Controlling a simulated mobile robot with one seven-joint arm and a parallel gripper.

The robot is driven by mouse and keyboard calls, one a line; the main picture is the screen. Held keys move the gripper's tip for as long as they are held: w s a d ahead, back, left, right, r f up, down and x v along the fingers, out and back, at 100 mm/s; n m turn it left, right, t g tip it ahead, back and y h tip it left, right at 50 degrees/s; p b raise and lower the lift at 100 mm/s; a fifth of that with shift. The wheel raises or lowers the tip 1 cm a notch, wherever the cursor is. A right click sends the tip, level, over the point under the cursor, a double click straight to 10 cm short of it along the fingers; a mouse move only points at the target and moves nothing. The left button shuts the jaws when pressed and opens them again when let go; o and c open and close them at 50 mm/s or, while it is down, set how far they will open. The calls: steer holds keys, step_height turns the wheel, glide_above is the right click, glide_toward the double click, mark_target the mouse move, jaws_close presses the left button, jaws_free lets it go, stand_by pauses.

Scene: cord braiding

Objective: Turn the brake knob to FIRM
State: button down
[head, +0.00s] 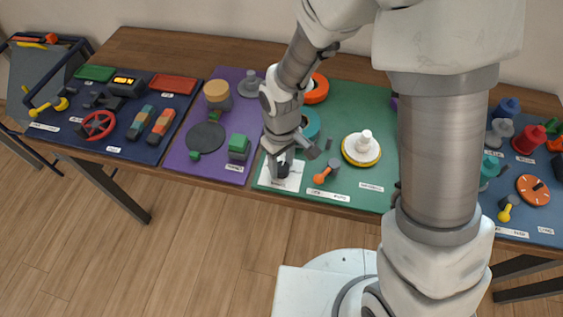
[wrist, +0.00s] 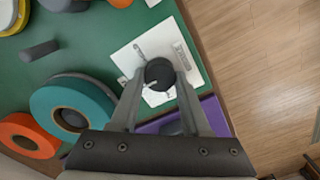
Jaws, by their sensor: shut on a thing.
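The brake knob (wrist: 160,73) is a small round black knob on a white plate (wrist: 134,56) with printed labels. In the head view the knob (head: 283,170) sits near the front edge of the green mat. My gripper (wrist: 161,76) is shut on the knob, with one finger on each side of it. In the head view my gripper (head: 281,160) reaches down onto the knob from above. The printed words on the plate are too small to read, so I cannot tell which setting the knob points to.
On the green mat (head: 345,199), a teal ring (wrist: 72,107) and an orange ring (wrist: 27,136) lie close to my gripper. An orange-and-grey lever (head: 327,171) is just right of the plate. A purple mat (head: 180,157) with a green block (head: 239,147) lies to the left.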

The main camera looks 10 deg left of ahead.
mark_target(282, 166)
stand_by(0.4)
steer(key=shift+c, duration=1.9)
jaws_free()
steer(key=shift+r, duration=0.1)
step_height(282, 166, up, 17)
steer(key=p, duration=0.3)
steer(key=shift+r, duration=0.15)
